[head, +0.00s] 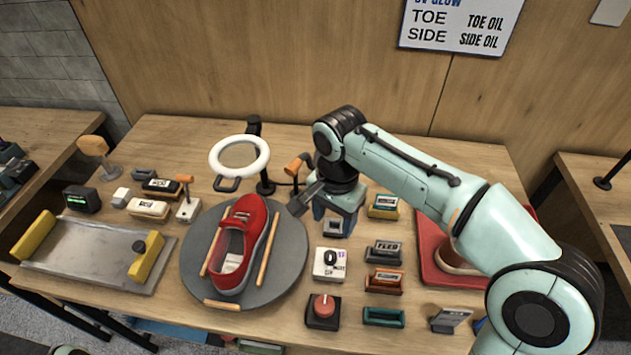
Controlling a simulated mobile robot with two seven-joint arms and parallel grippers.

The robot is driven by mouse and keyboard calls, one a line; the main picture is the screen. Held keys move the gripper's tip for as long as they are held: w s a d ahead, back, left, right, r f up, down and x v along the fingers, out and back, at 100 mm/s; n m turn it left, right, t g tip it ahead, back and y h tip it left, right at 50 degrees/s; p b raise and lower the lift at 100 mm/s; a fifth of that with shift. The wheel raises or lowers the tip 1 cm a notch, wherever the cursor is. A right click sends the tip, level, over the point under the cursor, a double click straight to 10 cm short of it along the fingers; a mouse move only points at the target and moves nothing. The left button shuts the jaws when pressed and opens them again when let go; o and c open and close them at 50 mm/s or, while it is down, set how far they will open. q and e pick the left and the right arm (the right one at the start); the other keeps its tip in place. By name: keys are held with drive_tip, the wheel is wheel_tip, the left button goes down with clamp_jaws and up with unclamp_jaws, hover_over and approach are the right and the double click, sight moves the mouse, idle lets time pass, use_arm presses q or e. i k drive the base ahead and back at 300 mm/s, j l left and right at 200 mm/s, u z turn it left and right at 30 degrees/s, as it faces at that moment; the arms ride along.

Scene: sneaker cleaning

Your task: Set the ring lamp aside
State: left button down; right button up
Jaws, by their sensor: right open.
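The ring lamp (264,155) is a white ring on a dark stand. It is upright at the back of the table, just behind the round grey turntable (291,230). A dark clip hangs below the ring, and the stand's dark foot (265,186) shows to the right of it. My right gripper (336,226) is open and points down at the table, to the right of the lamp and apart from it. A small dark-and-white block shows between or just behind its fingers; I cannot tell if they touch. My left gripper is not in view.
A red shoe (262,215) lies on the turntable. An orange-handled tool (297,166) stands between lamp and gripper. Several labelled blocks (384,252) lie to the right, beside a red tray (430,255). A grey tray (85,255) is at left.

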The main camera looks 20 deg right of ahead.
sight(254, 121)
drive_tip(key=k, duration=1)
